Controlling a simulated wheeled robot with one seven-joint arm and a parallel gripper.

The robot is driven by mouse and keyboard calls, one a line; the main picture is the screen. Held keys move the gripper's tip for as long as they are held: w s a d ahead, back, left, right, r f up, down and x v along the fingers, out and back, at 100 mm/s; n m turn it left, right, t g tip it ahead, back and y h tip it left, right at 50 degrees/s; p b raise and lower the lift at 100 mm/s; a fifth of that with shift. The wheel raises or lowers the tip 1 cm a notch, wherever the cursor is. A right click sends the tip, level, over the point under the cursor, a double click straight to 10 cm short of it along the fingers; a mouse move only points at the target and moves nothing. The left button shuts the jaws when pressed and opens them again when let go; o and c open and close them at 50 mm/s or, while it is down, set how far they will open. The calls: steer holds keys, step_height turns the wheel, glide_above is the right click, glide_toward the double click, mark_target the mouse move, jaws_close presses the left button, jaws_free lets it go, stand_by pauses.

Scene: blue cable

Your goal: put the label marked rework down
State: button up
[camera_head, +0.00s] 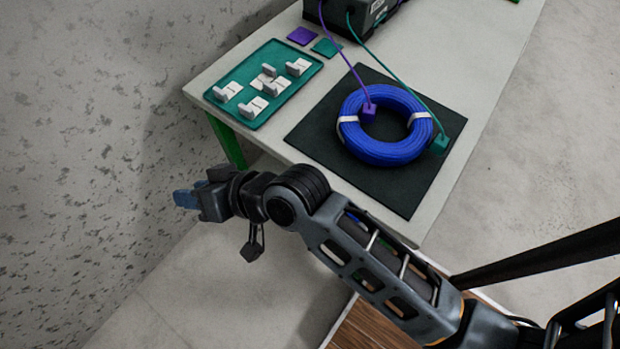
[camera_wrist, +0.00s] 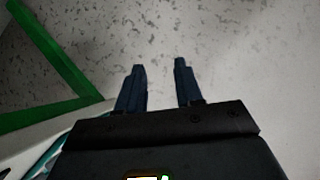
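Several small white labels with grey grips lie on a teal tray (camera_head: 247,77) at the table's left side; one label (camera_head: 298,67) is near the tray's far right corner and another (camera_head: 253,107) near its front. Their markings are too small to read, so I cannot tell which is the rework label. My gripper (camera_head: 188,197) is off the table's left front, in front of the wall, apart from the tray. In the wrist view its two blue fingers (camera_wrist: 160,66) stand apart with nothing between them.
A blue cable coil (camera_head: 352,104) lies on a black mat (camera_head: 400,190). Purple and teal leads run from it to a dark device (camera_head: 365,12) at the back. A purple square (camera_head: 302,36) and a teal square (camera_head: 326,47) lie beyond the tray. A speckled wall (camera_head: 90,120) stands left.

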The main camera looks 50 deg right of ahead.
steer(key=s+d+r+t+h, duration=0.1)
steer(key=s+d+r+h, duration=0.15)
steer(key=s, duration=0.55)
steer(key=s+d+r+t+h, duration=0.1)
steer(key=s+d, duration=0.3)
steer(key=s, duration=0.5)
steer(key=s+d+r+h, duration=0.1)
steer(key=s+d, duration=0.2)
steer(key=s, duration=0.5)
steer(key=s+d+r+n+t, duration=0.1)
steer(key=s+d+r+n, duration=0.2)
steer(key=s+r, duration=0.2)
steer(key=shift+s+r+n, duration=0.25)
steer(key=shift+r+n, duration=0.05)
steer(key=shift+r, duration=0.4)
